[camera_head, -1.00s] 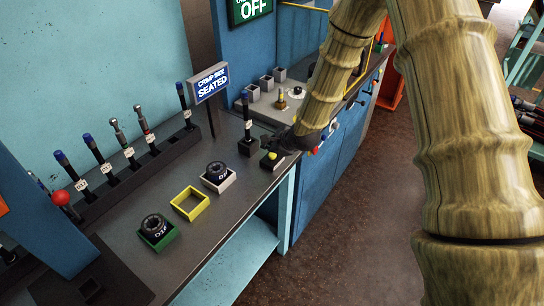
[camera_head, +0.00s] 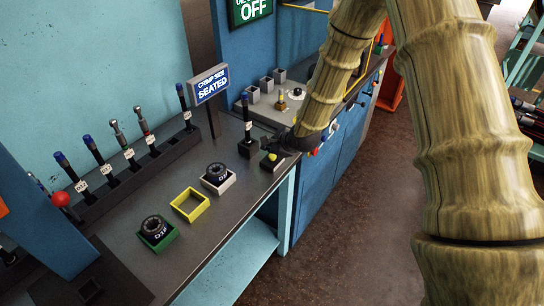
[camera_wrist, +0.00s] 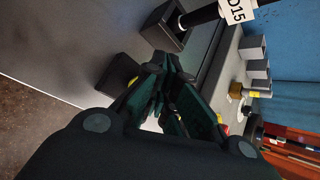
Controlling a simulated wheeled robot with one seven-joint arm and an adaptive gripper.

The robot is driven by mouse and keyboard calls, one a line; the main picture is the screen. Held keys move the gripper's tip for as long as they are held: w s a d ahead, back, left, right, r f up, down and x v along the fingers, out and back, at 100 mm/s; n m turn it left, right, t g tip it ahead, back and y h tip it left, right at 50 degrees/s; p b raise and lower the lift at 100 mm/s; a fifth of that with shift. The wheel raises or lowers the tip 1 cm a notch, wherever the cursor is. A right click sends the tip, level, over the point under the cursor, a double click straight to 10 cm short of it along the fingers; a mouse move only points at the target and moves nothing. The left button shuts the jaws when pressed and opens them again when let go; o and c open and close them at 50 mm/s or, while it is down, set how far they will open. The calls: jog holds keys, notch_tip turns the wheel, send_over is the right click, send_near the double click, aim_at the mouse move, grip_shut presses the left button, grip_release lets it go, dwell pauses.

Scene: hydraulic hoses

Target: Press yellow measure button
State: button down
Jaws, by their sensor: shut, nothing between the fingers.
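The yellow button (camera_head: 272,157) sits on a small dark box near the front edge of the workbench. In the wrist view that dark box (camera_wrist: 119,76) is left of the fingers, and a small bit of yellow shows at its side, partly hidden by a finger. My gripper (camera_head: 278,146) is shut and empty, close behind and above the yellow button. Its dark fingers (camera_wrist: 165,105) fill the middle of the wrist view. I cannot tell whether a fingertip touches the button.
A dark holder with an upright blue-capped hose (camera_head: 249,132) stands just left of my gripper. A white tray (camera_head: 218,178), a yellow tray (camera_head: 190,204) and a green tray (camera_head: 158,234) line the bench. A sign reading "CRIMP SIZE SEATED" (camera_head: 210,84) stands behind.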

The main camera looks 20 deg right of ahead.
aim_at(270, 157)
jog(key=shift+f, duration=0.15)
jog(key=shift+f, duration=0.25)
jog(key=shift+f+b, duration=0.4)
jog(key=shift+f, duration=0.05)
dwell(1.2)
dwell(0.4)
jog(key=shift+r+p, duration=0.6)
jog(key=shift+r, duration=0.3)
jog(key=shift+r+p, duration=1.55)
jog(key=shift+r, duration=0.95)
